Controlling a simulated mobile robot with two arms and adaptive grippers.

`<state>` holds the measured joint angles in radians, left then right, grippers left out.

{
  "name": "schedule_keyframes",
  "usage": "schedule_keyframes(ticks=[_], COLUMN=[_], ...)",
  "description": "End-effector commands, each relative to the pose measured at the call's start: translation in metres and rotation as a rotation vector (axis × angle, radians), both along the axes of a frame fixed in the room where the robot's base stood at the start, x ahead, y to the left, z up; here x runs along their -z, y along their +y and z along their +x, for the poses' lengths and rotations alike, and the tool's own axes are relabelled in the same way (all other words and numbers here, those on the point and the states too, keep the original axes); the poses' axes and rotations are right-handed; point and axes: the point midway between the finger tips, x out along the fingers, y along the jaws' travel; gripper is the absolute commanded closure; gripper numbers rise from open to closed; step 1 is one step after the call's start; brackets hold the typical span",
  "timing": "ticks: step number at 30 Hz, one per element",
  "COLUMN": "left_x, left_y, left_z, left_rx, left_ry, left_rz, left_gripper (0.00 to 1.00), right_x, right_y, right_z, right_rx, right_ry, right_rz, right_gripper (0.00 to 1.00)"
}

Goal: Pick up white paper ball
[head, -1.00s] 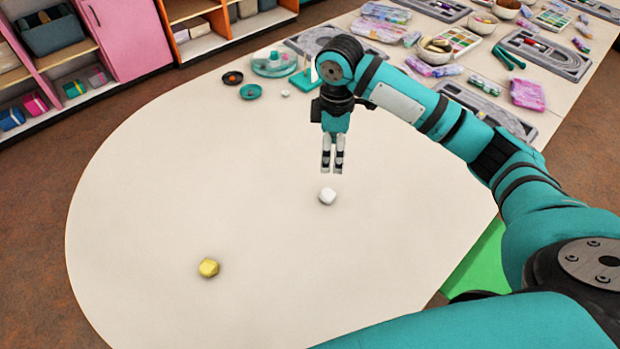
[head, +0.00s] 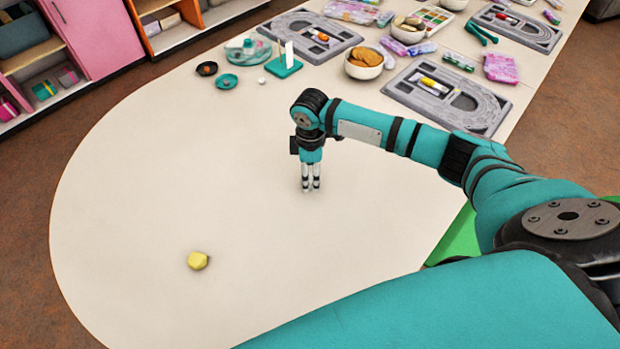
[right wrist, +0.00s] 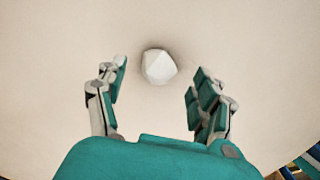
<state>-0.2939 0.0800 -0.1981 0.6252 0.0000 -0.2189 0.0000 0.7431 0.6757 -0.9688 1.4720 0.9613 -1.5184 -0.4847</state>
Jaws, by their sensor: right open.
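The white paper ball (right wrist: 159,66) lies on the cream table in the right wrist view, ahead of and between the two fingers. In the head view it is hidden behind my right gripper (head: 311,189). My right gripper, also in the right wrist view (right wrist: 158,82), is open with nothing between its fingers. It points down over the table. How far the fingertips are above the table I cannot tell. My left gripper is not in view.
A yellow paper ball (head: 198,260) lies at the front left of the table (head: 130,200). Dishes, a teal stand (head: 284,66), a bowl of orange pieces (head: 364,62) and grey trays (head: 447,97) stand at the back.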

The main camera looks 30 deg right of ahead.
Motion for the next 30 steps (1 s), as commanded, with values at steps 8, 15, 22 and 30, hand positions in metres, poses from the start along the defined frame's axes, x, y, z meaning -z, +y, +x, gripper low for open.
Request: schedule_keyframes(ticks=[8, 15, 22, 30], left_x=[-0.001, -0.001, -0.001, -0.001], left_y=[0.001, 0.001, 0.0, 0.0], left_z=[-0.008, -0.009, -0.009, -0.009], left_rx=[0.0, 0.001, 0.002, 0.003], left_ry=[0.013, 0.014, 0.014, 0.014], left_rz=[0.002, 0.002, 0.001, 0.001], left_gripper=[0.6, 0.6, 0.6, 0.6], right_x=[0.026, 0.027, 0.026, 0.026], right_y=[0.0, 0.0, 0.0, 0.0], right_z=[0.001, 0.001, 0.001, 0.001], right_rx=[-0.001, -0.001, 0.0, 0.0], right_ry=[0.0, -0.001, -0.001, -0.001], right_rz=[-0.001, 0.0, 0.0, 0.0], right_gripper=[0.31, 0.38, 0.68, 0.69])
